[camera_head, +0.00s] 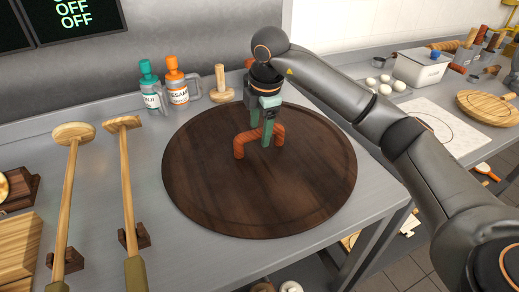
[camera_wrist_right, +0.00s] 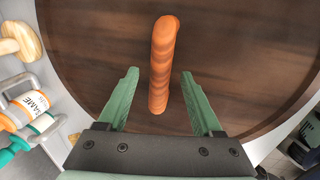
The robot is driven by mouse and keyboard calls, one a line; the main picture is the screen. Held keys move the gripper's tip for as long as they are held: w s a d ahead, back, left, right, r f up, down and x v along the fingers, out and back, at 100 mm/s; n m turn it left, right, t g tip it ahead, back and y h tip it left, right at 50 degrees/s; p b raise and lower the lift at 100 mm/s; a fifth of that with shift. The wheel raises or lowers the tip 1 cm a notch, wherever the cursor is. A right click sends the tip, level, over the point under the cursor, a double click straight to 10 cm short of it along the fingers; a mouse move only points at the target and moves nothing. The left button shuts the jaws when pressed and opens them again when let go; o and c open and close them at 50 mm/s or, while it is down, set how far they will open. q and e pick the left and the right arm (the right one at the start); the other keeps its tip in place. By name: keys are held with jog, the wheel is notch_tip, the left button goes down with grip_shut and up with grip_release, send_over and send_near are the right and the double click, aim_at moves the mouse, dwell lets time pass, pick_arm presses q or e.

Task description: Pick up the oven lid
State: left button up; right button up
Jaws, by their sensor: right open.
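The oven lid (camera_head: 260,205) is a large round dark wooden disc lying flat on the grey counter. It also fills much of the right wrist view (camera_wrist_right: 235,60). An orange-brown arched handle (camera_head: 240,147) stands at its middle. In the right wrist view the handle (camera_wrist_right: 162,65) runs lengthwise between the two green fingers. My right gripper (camera_wrist_right: 160,95) is open, with one finger on each side of the handle and visible gaps to it. In the head view my right gripper (camera_head: 267,130) points down over the handle and hides part of it. My left gripper is not in view.
A green-capped bottle (camera_head: 151,92), an orange-capped bottle (camera_head: 177,88) and a wooden press (camera_head: 220,85) stand behind the lid. Two long wooden tools (camera_head: 68,185) lie at the left on small rests. A gap separates the counter from the right-hand one.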

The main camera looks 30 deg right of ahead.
jog(key=shift+w+f, duration=0.2)
jog(key=shift+f, duration=0.9)
grip_shut()
dwell(0.5)
jog(key=shift+r, duration=0.2)
